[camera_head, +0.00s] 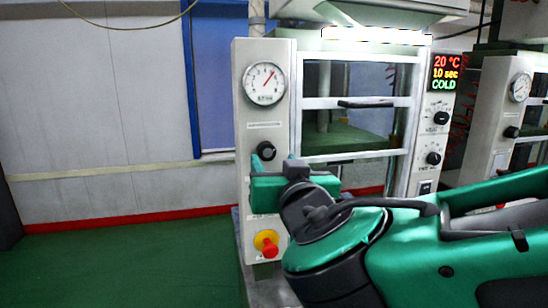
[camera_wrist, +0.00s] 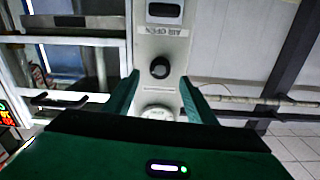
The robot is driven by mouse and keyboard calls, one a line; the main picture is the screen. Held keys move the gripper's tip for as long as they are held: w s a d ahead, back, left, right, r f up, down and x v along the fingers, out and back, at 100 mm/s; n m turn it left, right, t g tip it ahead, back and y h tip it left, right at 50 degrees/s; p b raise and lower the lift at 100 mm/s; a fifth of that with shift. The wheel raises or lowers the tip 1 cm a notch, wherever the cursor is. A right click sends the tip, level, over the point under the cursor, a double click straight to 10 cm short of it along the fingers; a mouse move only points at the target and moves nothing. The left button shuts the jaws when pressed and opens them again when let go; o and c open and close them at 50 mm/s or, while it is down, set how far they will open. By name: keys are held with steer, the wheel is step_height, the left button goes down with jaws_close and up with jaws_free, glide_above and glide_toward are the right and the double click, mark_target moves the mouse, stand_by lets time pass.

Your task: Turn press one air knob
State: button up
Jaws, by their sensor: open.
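The air knob (camera_head: 266,151) of press one is a black round knob on the light front panel (camera_head: 247,117), below the round gauge (camera_head: 264,83). My green gripper (camera_head: 274,163) is in front of this panel with its fingers at the knob. In the wrist view, which is upside down, the knob (camera_wrist: 160,68) lies between the two open fingertips (camera_wrist: 159,78). There is a visible gap on both sides. An "AIR OPEN" label (camera_wrist: 165,31) is on the panel near it. I cannot tell how far the fingertips are from the panel.
A red and yellow button (camera_head: 266,243) is low on the same panel. The press window and handle (camera_head: 366,104) are to the right, with a display (camera_head: 446,72) reading 20 °C, 10 sec, COLD. A second press (camera_head: 502,110) stands farther right. Green floor at left is clear.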

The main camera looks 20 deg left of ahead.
mark_target(269, 153)
steer(key=x, duration=0.6)
steer(key=shift+w+a, duration=0.1)
steer(key=shift+w, duration=0.15)
steer(key=c, duration=1)
